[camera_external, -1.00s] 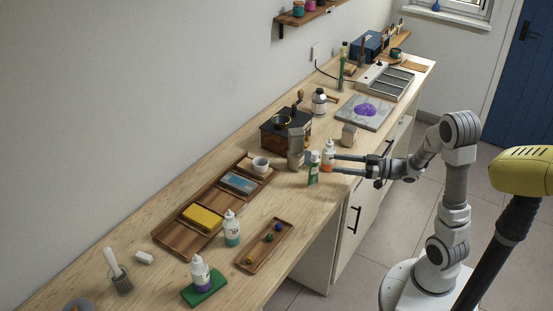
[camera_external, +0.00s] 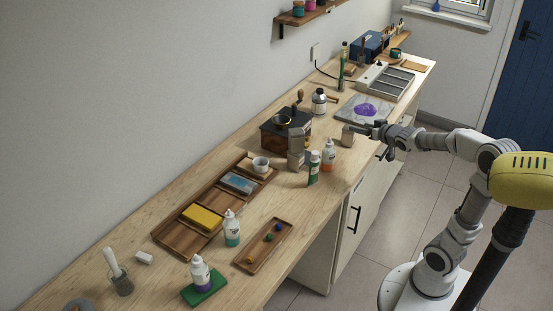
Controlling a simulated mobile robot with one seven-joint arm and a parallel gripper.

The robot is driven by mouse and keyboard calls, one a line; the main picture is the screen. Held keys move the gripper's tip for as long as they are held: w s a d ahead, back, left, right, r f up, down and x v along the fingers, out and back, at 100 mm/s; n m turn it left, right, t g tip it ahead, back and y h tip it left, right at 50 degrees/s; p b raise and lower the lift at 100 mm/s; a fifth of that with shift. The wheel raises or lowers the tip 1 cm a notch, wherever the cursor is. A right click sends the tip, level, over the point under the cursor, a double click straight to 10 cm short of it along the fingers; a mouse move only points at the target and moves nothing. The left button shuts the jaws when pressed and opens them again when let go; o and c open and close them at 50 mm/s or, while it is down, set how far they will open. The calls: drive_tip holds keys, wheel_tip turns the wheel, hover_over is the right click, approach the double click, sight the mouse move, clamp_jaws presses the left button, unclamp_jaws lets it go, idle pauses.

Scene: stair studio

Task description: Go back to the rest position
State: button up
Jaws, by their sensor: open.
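My gripper (camera_external: 362,130) is open, over the bench's front edge near the small grey-beige block (camera_external: 348,135). Its fingers show small and dark, and partly overlap the block in the picture, so I cannot tell whether they touch it. Nothing shows held between them. My arm reaches out from the right side, bent at the elbow, with its base on the floor side of the bench.
A grey slab with a purple patch (camera_external: 350,110) lies behind the gripper. Free floor (camera_external: 385,225) lies between bench and base.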

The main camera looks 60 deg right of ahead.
drive_tip(key=s+a+f+n+g+y+p, duration=0.1)
drive_tip(key=s+a+n+g+y, duration=0.1)
drive_tip(key=s+a, duration=0.55)
drive_tip(key=s+a+f+n+g+y+p, duration=0.1)
drive_tip(key=s+a+n+g+y, duration=0.3)
drive_tip(key=a, duration=0.7)
drive_tip(key=s+a+f+n+y+p, duration=0.1)
drive_tip(key=s+a+f, duration=0.1)
drive_tip(key=s+a, duration=0.65)
wheel_tip(320, 180, up, 15)
drive_tip(key=w+p, duration=0.2)
drive_tip(key=p, duration=1.2)
drive_tip(key=shift+a+f, duration=0.2)
drive_tip(key=shift+a, duration=0.2)
